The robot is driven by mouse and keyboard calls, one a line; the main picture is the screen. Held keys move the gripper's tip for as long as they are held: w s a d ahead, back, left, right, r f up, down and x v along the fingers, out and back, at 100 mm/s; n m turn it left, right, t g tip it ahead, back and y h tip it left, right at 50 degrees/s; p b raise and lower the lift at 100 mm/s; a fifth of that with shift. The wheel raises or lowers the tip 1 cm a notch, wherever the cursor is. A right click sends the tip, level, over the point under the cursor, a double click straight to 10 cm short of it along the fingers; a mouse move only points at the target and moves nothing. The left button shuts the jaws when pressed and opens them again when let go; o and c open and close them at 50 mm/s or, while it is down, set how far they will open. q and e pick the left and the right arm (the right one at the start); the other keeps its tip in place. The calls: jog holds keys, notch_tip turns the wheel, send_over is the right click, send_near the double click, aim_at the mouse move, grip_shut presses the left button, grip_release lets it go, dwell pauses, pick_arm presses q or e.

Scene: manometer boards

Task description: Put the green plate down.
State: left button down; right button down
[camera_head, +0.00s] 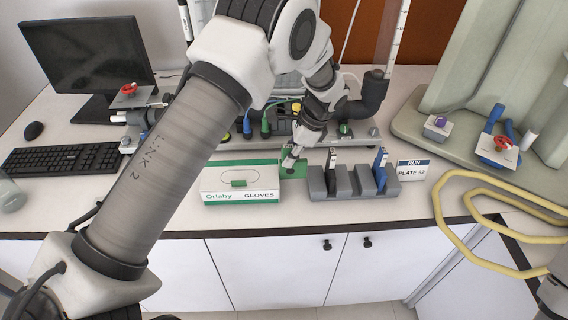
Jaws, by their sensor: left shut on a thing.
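The green plate (297,171) is a small flat green piece between the glove box and the grey slotted rack (345,185). My left gripper (290,160) reaches down over it, shut on a small part at its top. The glove box hides some of the plate's left side. I cannot tell whether the plate touches the counter. The rack holds a dark plate (332,162) and a blue plate (379,164), both upright, with empty slots between them. My right gripper is out of view.
The white and green glove box (240,196) stands just left of the plate. A "RUN PLATE 62" sign (412,171) is right of the rack. A manometer board with hoses and valves lies behind. A yellow hose (440,215) loops over the right edge. Keyboard (62,159) at left.

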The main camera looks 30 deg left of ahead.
aim_at(298, 170)
pick_arm(q)
jog(key=f, duration=0.2)
jog(key=w+f+p, duration=0.1)
jog(key=f, duration=0.1)
jog(key=shift+a+f, duration=0.1)
jog(key=shift+f, duration=0.1)
jog(key=shift+s, duration=0.35)
jog(key=c, duration=1.1)
grip_release()
jog(key=shift+c, duration=0.2)
jog(key=shift+w+f, duration=0.1)
jog(key=shift+w, duration=0.05)
